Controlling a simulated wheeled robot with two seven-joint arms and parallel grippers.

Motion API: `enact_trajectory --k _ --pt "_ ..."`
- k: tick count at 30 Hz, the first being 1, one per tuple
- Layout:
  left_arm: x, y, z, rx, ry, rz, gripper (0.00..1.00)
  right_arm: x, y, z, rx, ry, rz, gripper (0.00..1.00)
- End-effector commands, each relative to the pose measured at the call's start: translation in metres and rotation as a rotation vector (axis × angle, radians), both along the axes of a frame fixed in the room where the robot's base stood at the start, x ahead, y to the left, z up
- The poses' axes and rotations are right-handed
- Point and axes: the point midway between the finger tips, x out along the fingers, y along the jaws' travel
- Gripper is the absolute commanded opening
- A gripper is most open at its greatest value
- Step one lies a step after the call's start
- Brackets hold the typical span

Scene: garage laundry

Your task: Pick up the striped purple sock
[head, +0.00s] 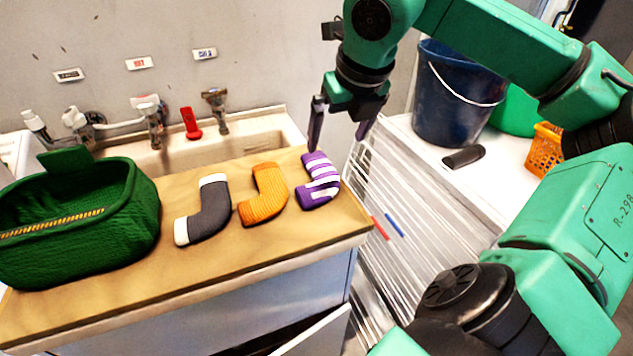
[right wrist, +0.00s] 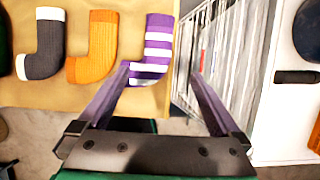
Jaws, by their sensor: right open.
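The striped purple sock (head: 319,180) lies flat at the right end of the wooden counter, with white bands across it. It also shows in the right wrist view (right wrist: 156,48). My right gripper (head: 341,138) is open and empty, with its fingers pointing down above and just right of the sock. In the right wrist view the gripper (right wrist: 160,72) has its left fingertip near the sock's lower edge and its right fingertip over the gap beside the counter. I cannot tell whether the left finger touches the sock. My left gripper is not in view.
An orange sock (head: 263,195) and a grey sock (head: 208,208) lie left of the purple one. A green basket (head: 130,215) stands at the counter's left. A sink (head: 240,146) lies behind. A white drying rack (head: 400,215) and blue bucket (head: 457,105) are at right.

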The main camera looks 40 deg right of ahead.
Motion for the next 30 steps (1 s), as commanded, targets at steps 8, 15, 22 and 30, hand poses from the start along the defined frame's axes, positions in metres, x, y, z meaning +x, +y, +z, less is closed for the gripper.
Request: enact_trajectory --k 8,15,22,30 --pt "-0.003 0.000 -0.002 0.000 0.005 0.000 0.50 0.020 -0.005 -0.052 0.005 0.002 0.004 1.00" --pt "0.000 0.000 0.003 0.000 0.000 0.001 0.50 0.033 -0.008 -0.092 0.007 0.004 0.006 1.00" --pt "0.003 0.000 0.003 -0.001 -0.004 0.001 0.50 0.037 -0.009 -0.102 0.004 0.001 0.006 1.00" --pt "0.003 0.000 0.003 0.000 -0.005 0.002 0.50 0.037 -0.009 -0.101 0.004 0.001 0.006 0.16"
